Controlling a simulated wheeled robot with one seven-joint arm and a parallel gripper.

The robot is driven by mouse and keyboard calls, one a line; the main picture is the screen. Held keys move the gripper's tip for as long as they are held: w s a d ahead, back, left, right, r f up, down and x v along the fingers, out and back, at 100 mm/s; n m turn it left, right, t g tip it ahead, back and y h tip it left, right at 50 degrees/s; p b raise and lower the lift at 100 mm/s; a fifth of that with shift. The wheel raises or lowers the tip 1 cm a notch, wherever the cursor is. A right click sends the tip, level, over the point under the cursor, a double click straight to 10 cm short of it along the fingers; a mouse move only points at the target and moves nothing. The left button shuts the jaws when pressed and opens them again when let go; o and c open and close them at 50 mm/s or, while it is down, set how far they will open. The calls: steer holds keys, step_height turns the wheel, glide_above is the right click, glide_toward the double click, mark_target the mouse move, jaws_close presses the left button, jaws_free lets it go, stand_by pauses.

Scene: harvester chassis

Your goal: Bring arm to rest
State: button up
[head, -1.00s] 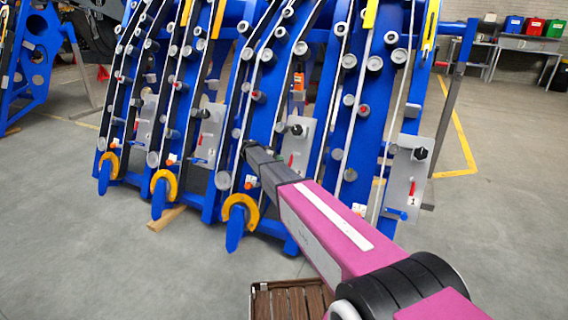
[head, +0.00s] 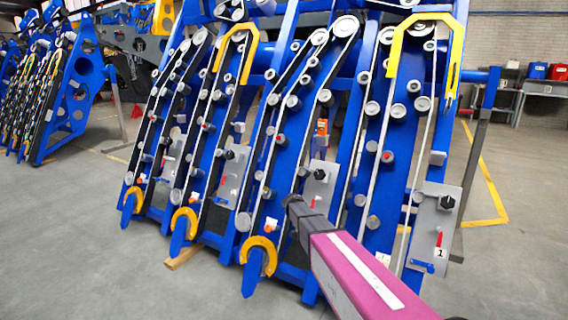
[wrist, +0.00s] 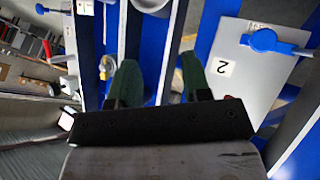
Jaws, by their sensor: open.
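My pink arm (head: 362,278) reaches from the bottom right of the head view toward the blue harvester chassis (head: 345,160). Its dark end lies in front of the lower middle of the chassis, and the fingers cannot be made out there. In the wrist view my gripper (wrist: 158,75) shows two green fingers, apart, with nothing between them. Blue beams stand beyond the fingertips. A grey plate marked 2 (wrist: 235,95) with a blue handle (wrist: 265,40) is to the right of the fingers. I cannot tell how far they are from the chassis.
A grey plate marked 1 (head: 432,230) is on the chassis to the right of my arm. Another blue frame (head: 75,90) stands at the far left. A workbench (head: 540,90) with red and blue bins is at the back right. Grey floor is open at the front left.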

steer(key=s+d+n+y, duration=0.1)
steer(key=s+n+y, duration=0.1)
steer(key=s, duration=0.7)
steer(key=s+d+n+g+y, duration=0.1)
steer(key=s+d+n+y, duration=0.1)
steer(key=s, duration=0.8)
steer(key=s+d+n+y, duration=0.1)
steer(key=s+n+y, duration=0.1)
steer(key=s, duration=0.7)
steer(key=shift+s+d+f+g+y, duration=0.3)
steer(key=shift+s+f+g+y, duration=0.1)
steer(key=shift+y, duration=0.4)
